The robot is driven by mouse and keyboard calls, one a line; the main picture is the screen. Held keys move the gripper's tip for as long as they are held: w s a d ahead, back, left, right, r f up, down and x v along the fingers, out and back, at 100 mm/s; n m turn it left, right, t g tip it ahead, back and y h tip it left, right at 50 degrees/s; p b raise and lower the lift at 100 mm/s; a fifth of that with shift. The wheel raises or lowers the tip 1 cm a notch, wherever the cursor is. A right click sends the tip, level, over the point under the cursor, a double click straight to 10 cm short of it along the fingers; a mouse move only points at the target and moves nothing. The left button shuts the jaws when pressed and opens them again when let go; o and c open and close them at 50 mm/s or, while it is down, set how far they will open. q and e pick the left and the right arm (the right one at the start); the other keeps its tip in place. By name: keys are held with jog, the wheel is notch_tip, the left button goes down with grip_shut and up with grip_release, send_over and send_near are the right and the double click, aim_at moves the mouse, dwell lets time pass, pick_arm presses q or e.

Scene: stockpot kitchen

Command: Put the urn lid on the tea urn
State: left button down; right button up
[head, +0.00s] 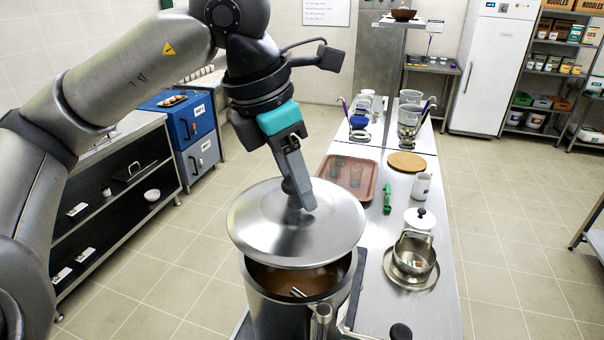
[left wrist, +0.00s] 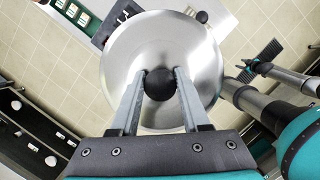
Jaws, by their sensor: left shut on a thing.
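My left gripper (head: 303,200) is shut on the black knob (left wrist: 160,84) of the urn lid (head: 255,225), a wide round steel disc. In the left wrist view the lid (left wrist: 125,50) spreads out beyond the fingers. The tea urn (head: 280,305) is a large steel pot at the bottom middle of the head view, with brown contents showing. The lid is above its mouth, seemingly apart from the rim, and hides the far part of the opening. In the left wrist view the lid hides the urn.
The floor (head: 150,270) at left is clear.

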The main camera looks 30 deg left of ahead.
aim_at(293, 205)
pick_arm(q)
jog(key=shift+f+b, duration=0.5)
jog(key=shift+f, duration=0.3)
notch_tip(293, 205, down, 4)
jog(key=b, duration=0.3)
jog(key=shift+w, duration=0.1)
jog(key=shift+f+b, duration=0.2)
jog(key=shift+b, duration=0.45)
dwell(0.4)
jog(key=shift+f+b, duration=0.45)
jog(key=shift+b, duration=0.05)
dwell(0.5)
jog(key=shift+c, duration=1.5)
grip_release()
